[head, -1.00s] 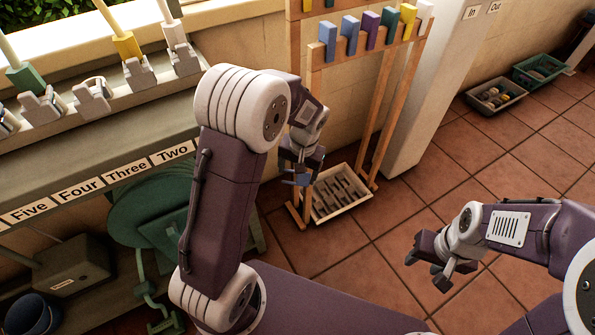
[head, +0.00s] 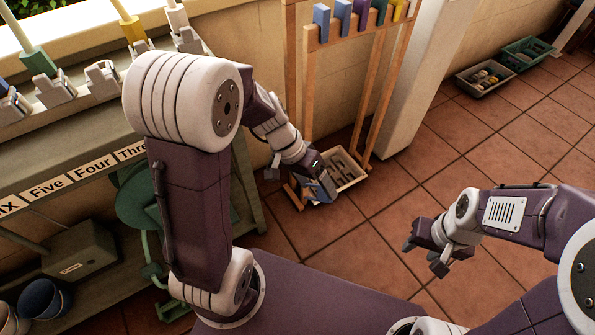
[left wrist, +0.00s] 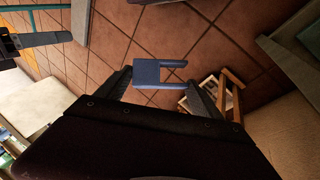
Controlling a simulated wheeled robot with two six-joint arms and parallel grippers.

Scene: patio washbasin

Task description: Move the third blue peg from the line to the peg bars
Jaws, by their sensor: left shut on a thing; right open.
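My left gripper (head: 318,190) is shut on a blue peg (left wrist: 160,74), low in front of the wooden rack. In the left wrist view, the peg sits between the two fingers (left wrist: 158,82), with its two prongs pointing right. In the head view, the held peg (head: 324,189) is small and partly covered by the gripper. The peg bars are the wooden rack (head: 372,85); its visible bar carries a row of blue, purple, green, yellow and white pegs (head: 361,14). My right gripper (head: 430,250) is open and empty above the tiles. I cannot make out the line.
A tray (head: 348,172) with slots stands at the rack's foot, just behind my left gripper. A labelled bench (head: 70,150) with clamps runs along the left. A grey crate (head: 490,76) and a green crate (head: 528,52) stand at the back right. Tiled floor on the right is clear.

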